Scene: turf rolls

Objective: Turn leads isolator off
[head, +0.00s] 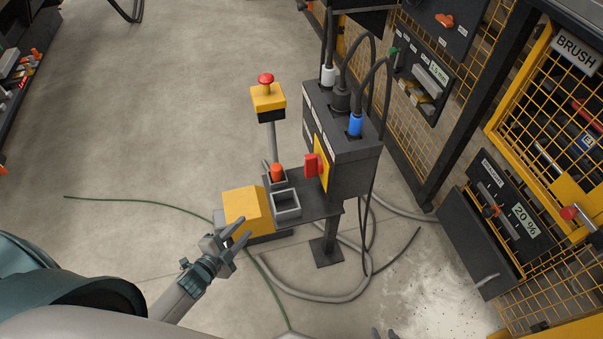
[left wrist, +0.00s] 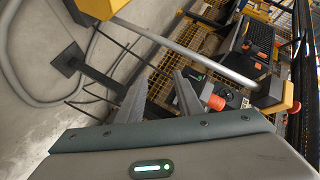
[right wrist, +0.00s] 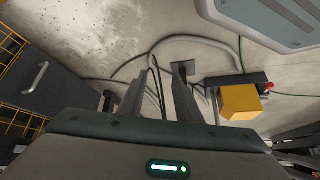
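A dark lead box (head: 345,150) stands on a post, with cables plugged into its top. A red rotary handle (head: 312,164) sits on a yellow plate on its left face; I take this as the isolator. Its label is too small to read. My left gripper (head: 240,240) is open and empty, low and left of the handle, near a yellow sloped housing (head: 243,208). Its spread fingers also show in the left wrist view (left wrist: 160,88). My right gripper (right wrist: 160,90) is open and empty in the right wrist view; only its tips show at the head view's bottom edge.
A yellow box with a red mushroom button (head: 266,79) stands on a pole behind the shelf. The shelf holds a grey open tray (head: 286,205) and an orange-topped item (head: 277,172). Cables and a hose (head: 320,297) lie on the floor. Yellow mesh panels (head: 550,90) stand at right.

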